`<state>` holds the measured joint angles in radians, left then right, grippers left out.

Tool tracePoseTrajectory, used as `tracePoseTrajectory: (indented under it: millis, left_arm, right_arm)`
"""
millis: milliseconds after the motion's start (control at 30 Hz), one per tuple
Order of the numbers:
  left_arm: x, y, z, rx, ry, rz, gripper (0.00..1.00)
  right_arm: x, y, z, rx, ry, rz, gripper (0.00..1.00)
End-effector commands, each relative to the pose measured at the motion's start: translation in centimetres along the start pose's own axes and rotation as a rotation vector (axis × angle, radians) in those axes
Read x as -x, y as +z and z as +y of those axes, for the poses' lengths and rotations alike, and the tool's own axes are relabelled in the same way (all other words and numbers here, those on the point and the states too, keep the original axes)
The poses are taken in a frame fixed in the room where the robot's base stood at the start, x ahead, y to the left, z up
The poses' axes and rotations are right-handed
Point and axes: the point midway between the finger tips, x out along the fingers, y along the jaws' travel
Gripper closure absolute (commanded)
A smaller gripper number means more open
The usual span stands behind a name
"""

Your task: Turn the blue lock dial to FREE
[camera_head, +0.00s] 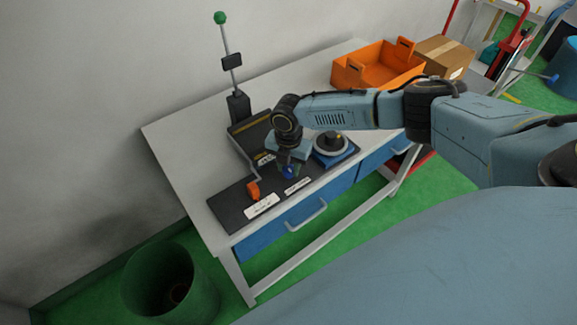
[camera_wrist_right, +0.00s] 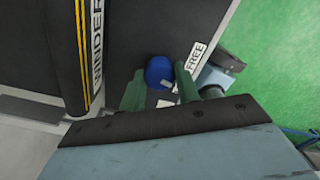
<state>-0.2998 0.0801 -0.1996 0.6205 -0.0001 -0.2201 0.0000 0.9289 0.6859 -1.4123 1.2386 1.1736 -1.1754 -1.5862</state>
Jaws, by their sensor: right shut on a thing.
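The blue lock dial (camera_head: 289,172) sits on the dark panel (camera_head: 232,207) on the table. In the right wrist view the blue dial (camera_wrist_right: 159,72) shows between the two green fingers of my right gripper (camera_wrist_right: 160,88). My right gripper (camera_head: 287,166) reaches down from above and is shut on the dial. A white label reading FREE (camera_wrist_right: 194,58) lies just right of the dial in the wrist view. The dial's pointer direction is hard to make out. My left gripper is in neither view.
An orange handle (camera_head: 253,190) stands left of the dial, and a round black-and-blue device (camera_head: 331,144) right of it. A post with a green ball (camera_head: 220,18) rises behind. An orange bin (camera_head: 375,68) and cardboard box (camera_head: 443,56) stand at the far right. A green barrel (camera_head: 171,285) is on the floor.

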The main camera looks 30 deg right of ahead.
Motion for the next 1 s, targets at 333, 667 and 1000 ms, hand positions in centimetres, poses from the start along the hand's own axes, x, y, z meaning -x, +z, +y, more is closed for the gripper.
tracePoseTrajectory:
  millis: [333,667,1000]
  left_arm:
    - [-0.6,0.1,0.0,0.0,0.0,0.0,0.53]
    - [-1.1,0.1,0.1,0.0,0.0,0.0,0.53]
    - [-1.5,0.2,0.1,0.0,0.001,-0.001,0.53]
  right_arm:
    - [0.0,0.0,0.0,0.327,0.0,0.0,0.91]
    - [0.0,0.1,0.0,0.639,0.0,-0.001,0.91]
    - [0.0,0.1,0.0,0.901,0.0,-0.001,0.91]
